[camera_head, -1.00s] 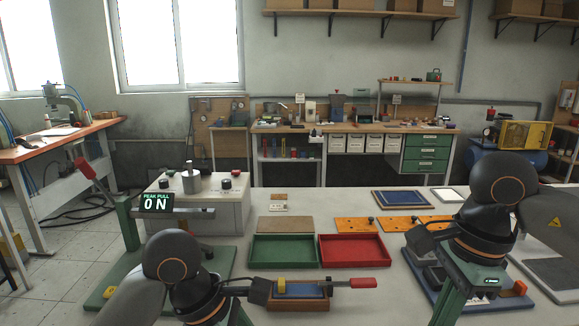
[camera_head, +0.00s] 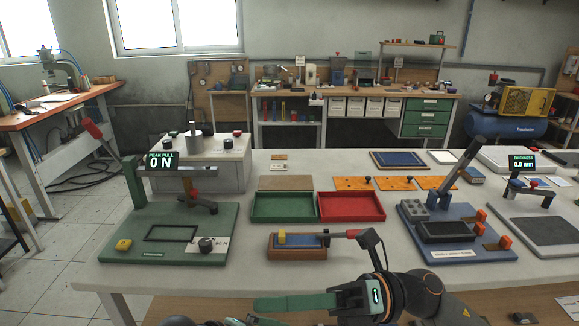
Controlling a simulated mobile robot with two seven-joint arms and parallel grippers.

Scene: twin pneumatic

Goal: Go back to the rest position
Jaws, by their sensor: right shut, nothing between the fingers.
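My right gripper (camera_head: 262,303) is low in the front of the head view, with its green fingers pointing left. It is shut and empty, in front of the table's near edge. My right arm comes in from the lower right.
A green pull-test fixture (camera_head: 208,220) stands left, a blue fixture (camera_head: 475,250) right.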

